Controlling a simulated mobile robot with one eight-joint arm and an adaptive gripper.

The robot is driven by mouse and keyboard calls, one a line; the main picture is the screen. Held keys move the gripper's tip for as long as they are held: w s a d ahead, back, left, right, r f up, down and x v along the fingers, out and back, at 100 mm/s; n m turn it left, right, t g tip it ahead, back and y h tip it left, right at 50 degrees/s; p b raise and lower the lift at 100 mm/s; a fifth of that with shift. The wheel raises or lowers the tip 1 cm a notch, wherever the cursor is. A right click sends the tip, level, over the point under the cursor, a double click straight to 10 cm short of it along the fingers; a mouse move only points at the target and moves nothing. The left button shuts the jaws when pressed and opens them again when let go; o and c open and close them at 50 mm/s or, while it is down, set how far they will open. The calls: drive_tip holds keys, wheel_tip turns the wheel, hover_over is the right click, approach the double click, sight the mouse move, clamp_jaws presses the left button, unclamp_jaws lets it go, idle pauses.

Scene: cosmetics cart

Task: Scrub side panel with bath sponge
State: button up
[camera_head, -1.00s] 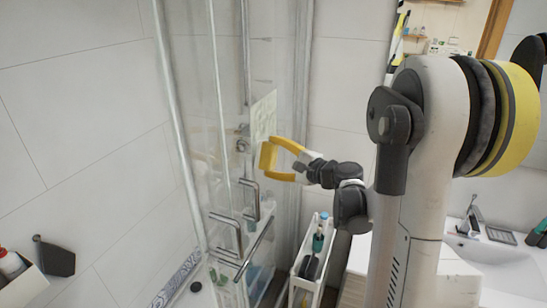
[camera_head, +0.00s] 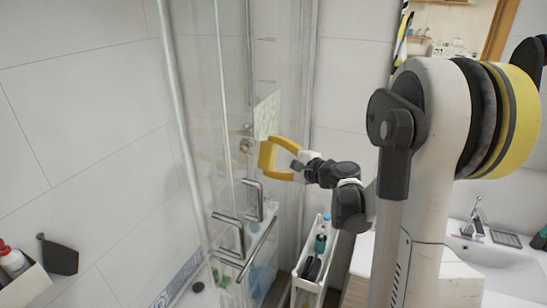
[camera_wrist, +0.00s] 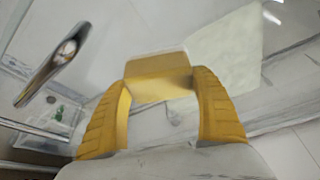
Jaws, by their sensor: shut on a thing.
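The side panel (camera_head: 232,95) is a clear glass shower panel in the middle left of the head view. A pale, yellowish smeared patch (camera_head: 267,115) lies on the glass; it also fills the upper right of the wrist view (camera_wrist: 228,48). My gripper (camera_head: 275,159) has yellow fingers shut on the yellow bath sponge (camera_wrist: 158,66), which sits crosswise between the fingertips. In the head view the sponge (camera_head: 265,158) is just below the patch. In the wrist view it overlaps the patch's left edge. I cannot tell whether the sponge touches the glass.
Metal door handles (camera_head: 230,235) stick out below and left of my gripper. A narrow white cart (camera_head: 309,284) with bottles stands below my wrist. A sink (camera_head: 490,258) is at the right, and a box of bottles (camera_head: 22,282) is at the lower left.

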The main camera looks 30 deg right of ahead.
drive_tip(key=shift+w+a, duration=0.15)
drive_tip(key=shift+w, duration=0.05)
drive_tip(key=shift+w, duration=0.1)
drive_tip(key=shift+w+d+b, duration=0.25)
drive_tip(key=shift+w+d, duration=0.2)
drive_tip(key=shift+d, duration=0.3)
drive_tip(key=shift+w+d+b, duration=0.25)
drive_tip(key=shift+w+d, duration=0.2)
drive_tip(key=shift+d, duration=0.3)
drive_tip(key=w+d+b, duration=0.1)
drive_tip(key=w+d, duration=0.3)
drive_tip(key=d, duration=0.1)
drive_tip(key=shift+w+d+b, duration=0.2)
drive_tip(key=shift+w+b, duration=0.15)
